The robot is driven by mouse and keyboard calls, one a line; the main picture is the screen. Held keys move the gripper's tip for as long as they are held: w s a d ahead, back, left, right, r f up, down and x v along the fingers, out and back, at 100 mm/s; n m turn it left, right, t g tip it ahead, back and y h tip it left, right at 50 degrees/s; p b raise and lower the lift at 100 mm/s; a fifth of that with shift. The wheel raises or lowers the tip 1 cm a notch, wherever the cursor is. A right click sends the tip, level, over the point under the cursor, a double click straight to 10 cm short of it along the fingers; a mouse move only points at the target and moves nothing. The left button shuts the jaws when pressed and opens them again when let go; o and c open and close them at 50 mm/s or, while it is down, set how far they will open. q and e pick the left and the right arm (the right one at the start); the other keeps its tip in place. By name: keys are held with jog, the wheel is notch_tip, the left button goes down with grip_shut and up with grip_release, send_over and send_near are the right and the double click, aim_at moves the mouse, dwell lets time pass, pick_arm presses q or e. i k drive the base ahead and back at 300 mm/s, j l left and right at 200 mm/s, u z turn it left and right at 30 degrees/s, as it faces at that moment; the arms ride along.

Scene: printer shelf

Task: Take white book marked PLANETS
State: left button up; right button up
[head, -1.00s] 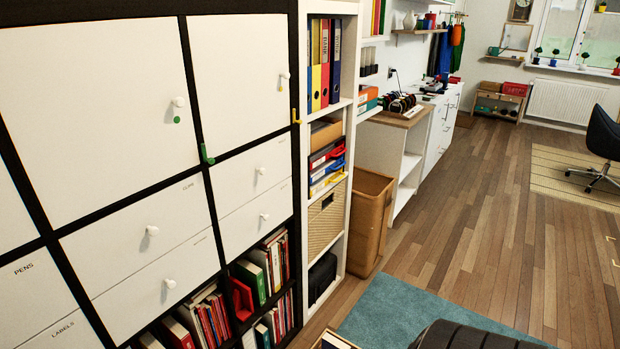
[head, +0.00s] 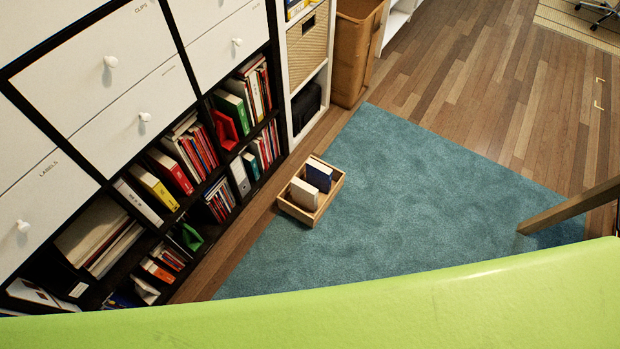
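I cannot read PLANETS on any book in the head view. A cream-white book (head: 304,194) stands in a small wooden crate (head: 298,214) on the floor, beside a dark blue book (head: 319,175). On the lower black shelves, a white binder-like book (head: 138,201) stands left of a yellow one (head: 154,188). Another pale book (head: 240,177) stands on a lower shelf farther right. The spine lettering is too small to tell. Neither of my grippers is in view.
A lime-green curved surface (head: 330,310) fills the bottom edge. A teal rug (head: 420,180) lies clear right of the crate. A wooden beam (head: 572,208) slants in from the right. A tall brown bin (head: 355,50) stands beyond the shelves.

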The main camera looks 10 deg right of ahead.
aim_at(305, 195)
jog(key=z, duration=0.15)
jog(key=i+l+u, duration=0.1)
jog(key=u, duration=0.25)
jog(key=l+u, duration=0.15)
jog(key=u, duration=0.2)
jog(key=i+l+u, duration=0.1)
jog(key=u, duration=0.25)
jog(key=l+u, duration=0.3)
jog(key=l, duration=0.6)
jog(key=l+u, duration=0.3)
jog(key=l, duration=0.6)
jog(key=k+l+u, duration=0.1)
jog(key=l+u, duration=0.15)
jog(key=l, duration=0.65)
